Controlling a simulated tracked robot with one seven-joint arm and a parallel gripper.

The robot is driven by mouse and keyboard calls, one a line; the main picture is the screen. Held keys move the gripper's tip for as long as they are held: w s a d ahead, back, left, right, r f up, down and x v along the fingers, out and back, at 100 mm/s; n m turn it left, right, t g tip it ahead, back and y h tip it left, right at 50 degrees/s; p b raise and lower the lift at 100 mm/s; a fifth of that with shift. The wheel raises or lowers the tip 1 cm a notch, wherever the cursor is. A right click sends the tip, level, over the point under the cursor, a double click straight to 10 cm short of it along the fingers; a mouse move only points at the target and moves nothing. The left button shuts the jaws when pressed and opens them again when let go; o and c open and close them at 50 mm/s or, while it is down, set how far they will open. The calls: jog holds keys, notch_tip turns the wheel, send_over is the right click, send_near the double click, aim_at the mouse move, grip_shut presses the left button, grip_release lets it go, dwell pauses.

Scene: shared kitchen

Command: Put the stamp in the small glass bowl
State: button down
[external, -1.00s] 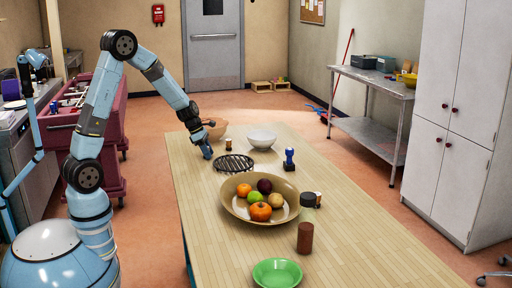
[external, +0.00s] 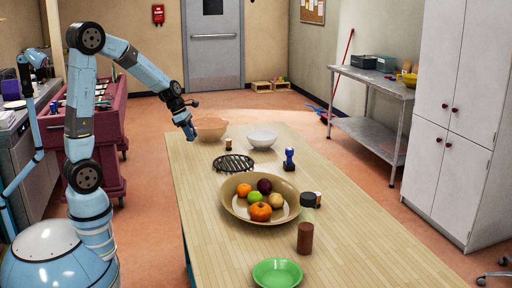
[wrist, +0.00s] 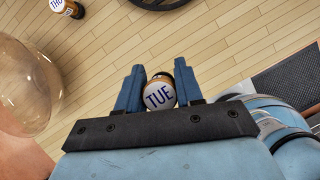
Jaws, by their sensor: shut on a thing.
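My gripper (external: 190,135) is raised above the far left edge of the wooden table. In the wrist view, my gripper (wrist: 158,90) is shut on a small round container (wrist: 159,94) with a white top marked "TUE". The stamp (external: 290,159), with a blue handle and dark base, stands upright on the table, to the right of my gripper and apart from it. A clear glass bowl (wrist: 22,85) shows at the left of the wrist view. It appears to be the tinted see-through bowl (external: 211,128) at the table's far left, close to my gripper.
A container marked "THU" (wrist: 65,7) stands near the glass bowl. A white bowl (external: 262,138), a black grate (external: 233,163), a wide fruit bowl (external: 236,208), a brown cylinder (external: 305,238) and a green bowl (external: 277,272) occupy the table. The right front is clear.

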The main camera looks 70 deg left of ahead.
jog(key=s+d+r, duration=0.2)
jog(key=s+r, duration=0.1)
jog(key=s, duration=0.3)
jog(key=w+a, duration=0.4)
jog(key=a, duration=0.6)
jog(key=w+a, duration=0.4)
jog(key=a, duration=0.5)
jog(key=w+a+f, duration=0.2)
jog(key=w, duration=0.1)
jog(key=w+a+f, duration=0.2)
jog(key=w+f, duration=0.1)
jog(key=w, duration=0.1)
jog(key=w+a+f, duration=0.2)
jog(key=w, duration=0.1)
jog(key=shift+w+a+f, duration=0.15)
jog(key=shift+a+f, duration=0.2)
jog(key=shift+f, duration=0.05)
jog(key=shift+w+a+f, duration=0.25)
jog(key=shift+w+f, duration=0.15)
jog(key=shift+f, duration=0.15)
notch_tip(320, 180, down, 3)
jog(key=shift+w+a+f, duration=0.1)
jog(key=shift+f, duration=0.1)
jog(key=shift+f, duration=0.4)
